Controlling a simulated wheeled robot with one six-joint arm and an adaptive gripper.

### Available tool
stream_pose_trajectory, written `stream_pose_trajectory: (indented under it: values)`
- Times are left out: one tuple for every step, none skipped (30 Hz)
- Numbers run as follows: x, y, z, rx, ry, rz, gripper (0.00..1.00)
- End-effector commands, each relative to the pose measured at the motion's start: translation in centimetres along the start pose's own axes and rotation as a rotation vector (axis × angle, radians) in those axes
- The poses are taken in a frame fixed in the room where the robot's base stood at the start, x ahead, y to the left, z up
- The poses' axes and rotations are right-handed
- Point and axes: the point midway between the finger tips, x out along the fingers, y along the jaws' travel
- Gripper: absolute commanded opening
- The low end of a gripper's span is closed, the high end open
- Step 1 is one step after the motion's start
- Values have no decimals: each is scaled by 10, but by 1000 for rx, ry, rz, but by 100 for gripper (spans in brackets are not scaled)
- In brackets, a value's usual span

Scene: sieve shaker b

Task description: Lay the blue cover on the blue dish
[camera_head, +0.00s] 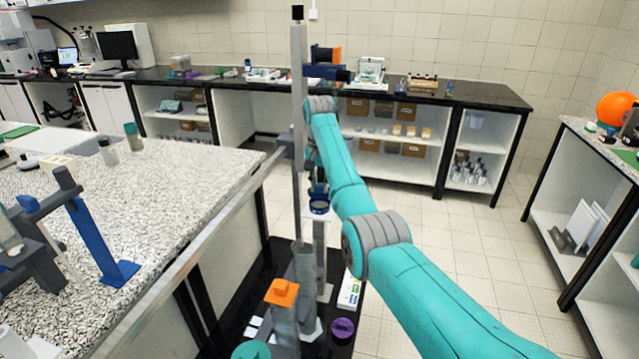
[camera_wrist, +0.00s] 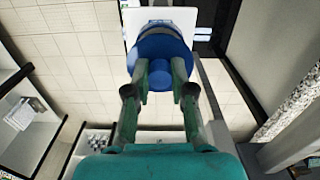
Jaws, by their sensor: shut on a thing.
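My gripper (camera_wrist: 162,78) is shut on the knob of the blue cover (camera_wrist: 160,50), a round blue disc, in the wrist view. The blue dish (camera_wrist: 164,27) shows partly past the cover's far edge, with the rest hidden under it. In the head view the dish (camera_head: 319,208) is a small dark blue ring on a white plate (camera_head: 318,217) beside the tall grey post. The cover (camera_head: 319,190) appears as a dark blue shape just above the dish. I cannot tell whether the two touch. My gripper is mostly hidden there by the post and my arm.
The tall grey post (camera_head: 299,120) stands close to the left of the dish. A speckled worktop (camera_head: 170,190) lies at left. An orange-topped container (camera_head: 284,292) and a purple lid (camera_head: 342,328) are low in front. Open tiled floor (camera_head: 460,240) lies at right.

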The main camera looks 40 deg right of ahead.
Motion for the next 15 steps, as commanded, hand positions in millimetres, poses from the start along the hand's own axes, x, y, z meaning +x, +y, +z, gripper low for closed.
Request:
stream_pose_trajectory:
  values:
    - [4, 0, 0, 0, -2, 1, 0]
    - [6, 0, 0, 0, -2, 1, 0]
    - [9, 0, 0, 0, -2, 1, 0]
    - [12, 0, 0, 0, -2, 1, 0]
    - [14, 0, 0, 0, -2, 1, 0]
    - [16, 0, 0, 0, -2, 1, 0]
    - [18, 0, 0, 0, -2, 1, 0]
    - [20, 0, 0, 0, -1, 1, 0]
    - [21, 0, 0, 0, -1, 0, 0]
    - [22, 0, 0, 0, 0, 0, 0]
    - [22, 0, 0, 0, 0, 0, 0]
    - [22, 0, 0, 0, 0, 0, 0]
    - [22, 0, 0, 0, 0, 0, 0]
    - [22, 0, 0, 0, 0, 0, 0]
    - [22, 0, 0, 0, 0, 0, 0]
